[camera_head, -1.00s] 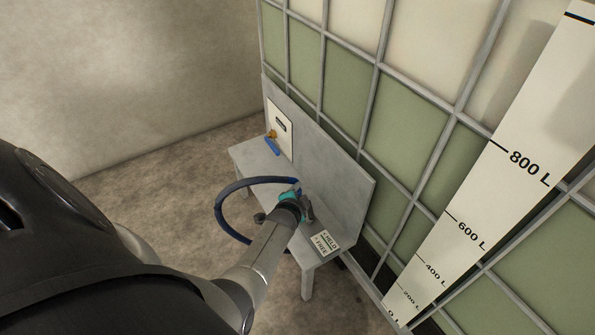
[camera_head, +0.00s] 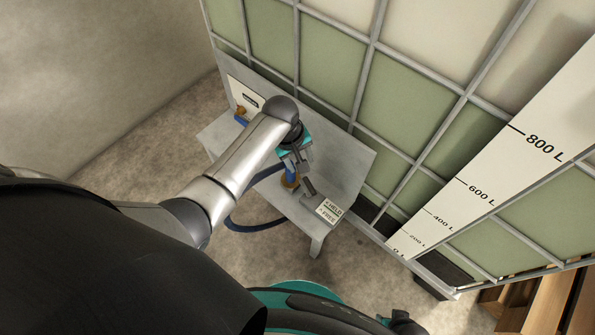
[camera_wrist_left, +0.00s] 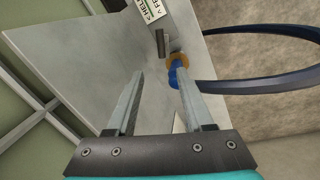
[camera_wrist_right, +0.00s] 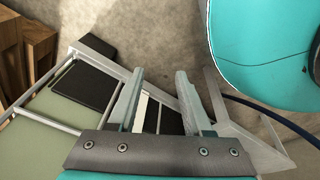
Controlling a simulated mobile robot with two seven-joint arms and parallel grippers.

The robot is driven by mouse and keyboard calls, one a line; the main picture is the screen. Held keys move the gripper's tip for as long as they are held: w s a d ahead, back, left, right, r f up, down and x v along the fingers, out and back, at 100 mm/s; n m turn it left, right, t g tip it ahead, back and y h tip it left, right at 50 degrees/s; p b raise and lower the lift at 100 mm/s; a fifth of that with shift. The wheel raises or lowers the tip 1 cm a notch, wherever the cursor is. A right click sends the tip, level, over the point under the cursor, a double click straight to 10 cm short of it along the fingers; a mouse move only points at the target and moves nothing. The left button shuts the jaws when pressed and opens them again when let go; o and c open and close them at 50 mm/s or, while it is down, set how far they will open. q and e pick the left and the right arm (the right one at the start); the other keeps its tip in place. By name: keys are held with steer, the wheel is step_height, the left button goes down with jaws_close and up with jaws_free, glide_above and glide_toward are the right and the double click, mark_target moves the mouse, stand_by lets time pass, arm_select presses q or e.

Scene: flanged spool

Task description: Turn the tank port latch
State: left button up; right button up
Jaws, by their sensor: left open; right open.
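My left gripper (camera_head: 296,168) is open and empty above the grey bench, pointing down near a blue and orange hose fitting. A dark grey latch block (camera_head: 308,187) stands beside that fitting, and it also shows beyond the fingertips in the left wrist view (camera_wrist_left: 162,42). The orange and blue fitting (camera_wrist_left: 178,65) lies just past one finger there; I cannot tell whether it touches. A label reading HELD and FREE (camera_head: 330,211) lies beside the latch. The latch's exact angle is unclear. My right gripper (camera_wrist_right: 160,75) is open and empty, away from the latch.
A dark blue hose (camera_head: 240,222) loops off the bench's front edge. The grey bench (camera_head: 215,135) has an upright back panel with a white plate (camera_head: 246,97) and a second blue fitting (camera_head: 241,121). The caged tank (camera_head: 400,130) stands behind. Wooden boards (camera_head: 545,305) are at lower right.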

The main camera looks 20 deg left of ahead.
arm_select(q)
steer(key=b, duration=0.4)
glide_toward(309, 185)
steer(key=b+x, duration=0.6)
steer(key=x, duration=0.1)
steer(key=shift+w+f, duration=0.1)
steer(key=shift+f, duration=0.1)
steer(key=shift+w+d+f+b, duration=0.1)
steer(key=shift+f+b, duration=0.35)
steer(key=shift+b, duration=0.1)
arm_select(e)
steer(key=w+a+r+t, duration=0.1)
steer(key=w+r, duration=0.3)
steer(key=r, duration=0.6)
steer(key=w+a+r+t, duration=0.1)
steer(key=w+a+r, duration=0.2)
steer(key=r, duration=0.7)
steer(key=shift+w+a+y, duration=0.35)
steer(key=shift+w+y, duration=0.05)
steer(key=shift+w, duration=0.25)
steer(key=shift+r, duration=0.1)
arm_select(q)
steer(key=shift+c, duration=0.4)
jaws_close()
